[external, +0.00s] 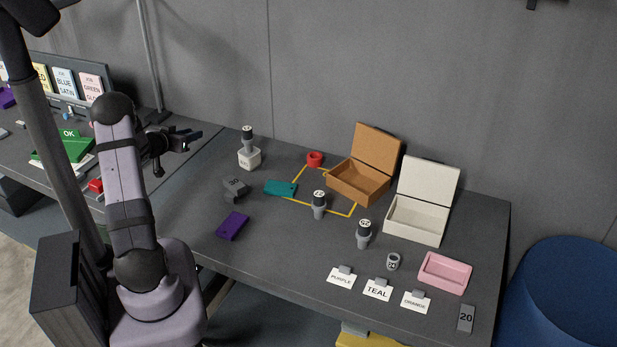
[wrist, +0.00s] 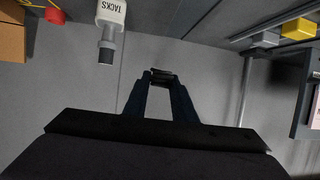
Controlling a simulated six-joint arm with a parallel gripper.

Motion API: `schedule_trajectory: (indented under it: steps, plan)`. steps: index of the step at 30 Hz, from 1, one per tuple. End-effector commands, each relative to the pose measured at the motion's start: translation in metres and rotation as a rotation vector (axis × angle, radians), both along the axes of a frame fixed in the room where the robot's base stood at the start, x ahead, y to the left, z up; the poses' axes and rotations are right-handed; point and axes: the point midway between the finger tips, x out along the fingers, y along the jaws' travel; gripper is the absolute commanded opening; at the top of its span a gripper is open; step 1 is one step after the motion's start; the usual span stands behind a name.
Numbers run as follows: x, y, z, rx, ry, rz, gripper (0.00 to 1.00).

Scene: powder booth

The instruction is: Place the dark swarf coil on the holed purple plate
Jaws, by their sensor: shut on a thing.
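My gripper (external: 188,139) is raised at the left of the dark grey table, well apart from the plates. In the wrist view my gripper (wrist: 162,82) is shut on a small dark piece between its fingertips, which I take to be the dark swarf coil (wrist: 162,75). The coil is too small and dark to make out clearly in the external view. The purple plate (external: 232,225) lies flat near the table's front left edge, below and to the right of my gripper, with nothing on it.
A dark grey block (external: 235,188) and a teal plate (external: 280,188) lie near the purple plate.

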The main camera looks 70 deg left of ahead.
Motion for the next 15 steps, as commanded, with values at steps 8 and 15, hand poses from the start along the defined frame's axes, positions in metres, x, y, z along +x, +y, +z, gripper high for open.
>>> schedule_trajectory:
  steps: [8,15]
  plan:
    - [-0.014,-0.093,-0.035,-0.006,-0.002,-0.161,0.03]
    - [0.020,-0.190,-0.057,-0.003,-0.004,-0.414,0.03]
